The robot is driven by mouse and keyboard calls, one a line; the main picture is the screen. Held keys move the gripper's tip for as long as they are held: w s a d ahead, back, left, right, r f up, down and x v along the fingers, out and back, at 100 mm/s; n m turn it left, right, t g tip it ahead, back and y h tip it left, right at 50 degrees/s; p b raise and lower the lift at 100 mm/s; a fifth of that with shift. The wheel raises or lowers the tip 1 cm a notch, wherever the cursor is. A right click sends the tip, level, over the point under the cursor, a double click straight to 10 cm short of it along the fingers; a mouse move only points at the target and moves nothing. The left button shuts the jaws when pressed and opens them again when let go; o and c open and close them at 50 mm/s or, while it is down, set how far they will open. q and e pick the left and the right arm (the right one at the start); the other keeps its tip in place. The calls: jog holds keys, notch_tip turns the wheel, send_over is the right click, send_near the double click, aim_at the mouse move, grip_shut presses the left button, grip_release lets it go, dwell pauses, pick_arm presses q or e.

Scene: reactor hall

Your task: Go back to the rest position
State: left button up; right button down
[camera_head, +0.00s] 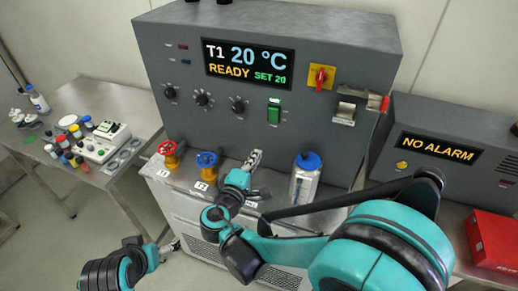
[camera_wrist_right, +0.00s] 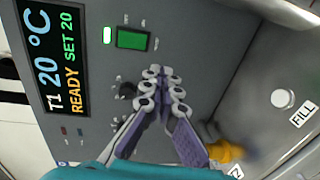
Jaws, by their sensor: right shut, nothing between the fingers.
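My right gripper (camera_head: 253,159) is in front of the grey control cabinet (camera_head: 150,60), above the ledge between the blue valve and the clear canister. In the right wrist view its fingers (camera_wrist_right: 160,75) meet at the tips, with nothing between them. My left gripper (camera_head: 172,247) is low at the lower left, beside the cabinet's lower front, away from the valves. It is too small to tell whether its fingers are open or shut.
A red valve (camera_head: 168,150), a blue valve (camera_head: 207,160) and a blue-capped canister (camera_head: 305,178) stand on the ledge. The green switch (camera_head: 274,111) is lit. A side table (camera_head: 80,95) holds bottles. A red box (camera_head: 492,240) sits at right.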

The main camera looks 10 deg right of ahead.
jog(key=shift+s+a, duration=0.1)
jog(key=shift+s, duration=0.05)
dwell(0.3)
jog(key=s+d+f+m+g+y+b, duration=0.35)
jog(key=s+d+f+g, duration=0.2)
jog(key=d+f, duration=0.2)
jog(key=s+a+f+m+g+y+b, duration=0.1)
jog(key=s+a+f+m+y, duration=0.1)
jog(key=s+f+m+y, duration=0.2)
jog(key=shift+s+f+m+y+b, duration=0.15)
jog(key=shift+s+m+y+b, duration=0.5)
jog(key=shift+s+m, duration=2.3)
jog(key=shift+s+a+n, duration=0.1)
jog(key=shift+s+n, duration=1)
